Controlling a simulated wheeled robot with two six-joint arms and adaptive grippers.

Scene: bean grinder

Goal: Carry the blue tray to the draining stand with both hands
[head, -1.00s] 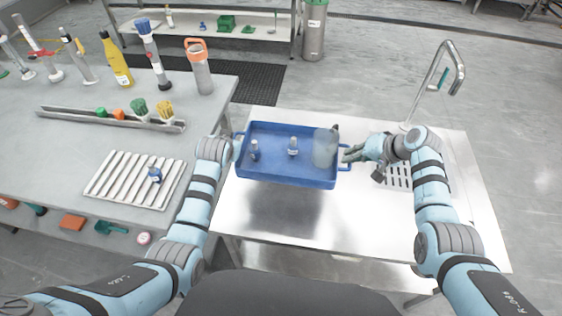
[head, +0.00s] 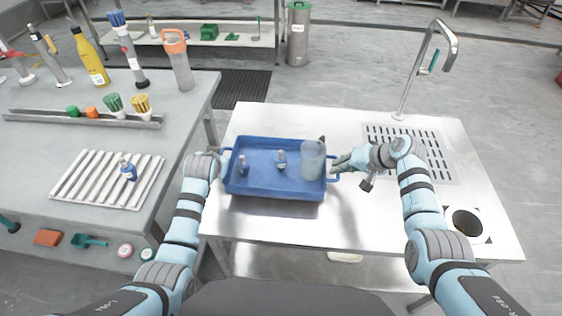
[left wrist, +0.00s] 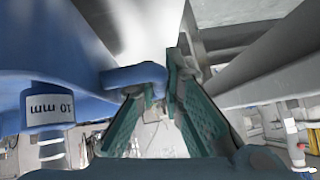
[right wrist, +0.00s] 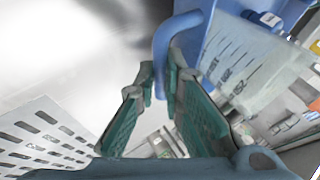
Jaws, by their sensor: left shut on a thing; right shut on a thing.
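The blue tray (head: 275,188) is level over the left part of the steel draining stand (head: 300,222), which has a tap and a slotted drain. I cannot tell whether its underside touches the steel. It carries two small labelled bottles (head: 281,160) and a translucent beaker (head: 312,160) at its right end. My left gripper (head: 222,160) is shut on the tray's left handle, which shows in the left wrist view (left wrist: 135,76). My right gripper (head: 338,165) is shut on the right handle, which shows in the right wrist view (right wrist: 163,42).
A grey bench (head: 30,160) stands close on the left, holding a white ribbed rack (head: 85,180) and several bottles and brushes. The tap (head: 440,40), slotted drain (head: 410,148) and round hole (head: 466,222) are on the stand's right side. The stand's middle front is clear.

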